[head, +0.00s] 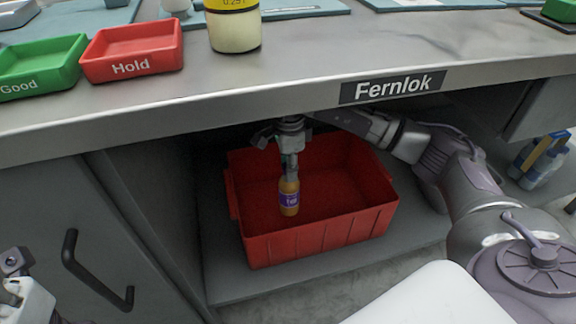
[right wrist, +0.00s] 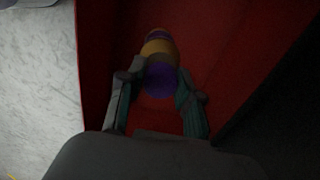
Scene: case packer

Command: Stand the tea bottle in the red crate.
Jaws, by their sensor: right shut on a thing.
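The tea bottle (head: 289,199) is small and amber with a purple label, and it hangs roughly upright below my right gripper (head: 290,172). The right gripper is shut on its upper end. In the right wrist view the bottle (right wrist: 159,62) sits between the two fingers of the gripper (right wrist: 158,90). The red crate (head: 320,238) stands on the shelf under the counter, and the bottle is over or within its open top. I cannot tell whether the bottle touches the crate floor. Part of my left gripper (head: 20,290) shows at the lower left edge; its fingertips are not clear.
The counter edge (head: 250,100) with the Fernlok sign (head: 392,86) overhangs the crate and my right arm. A green tray (head: 40,68) and a red Hold tray (head: 132,52) stand on the counter. Bottles in a carrier (head: 540,160) stand at the right. The crate's inside looks otherwise empty.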

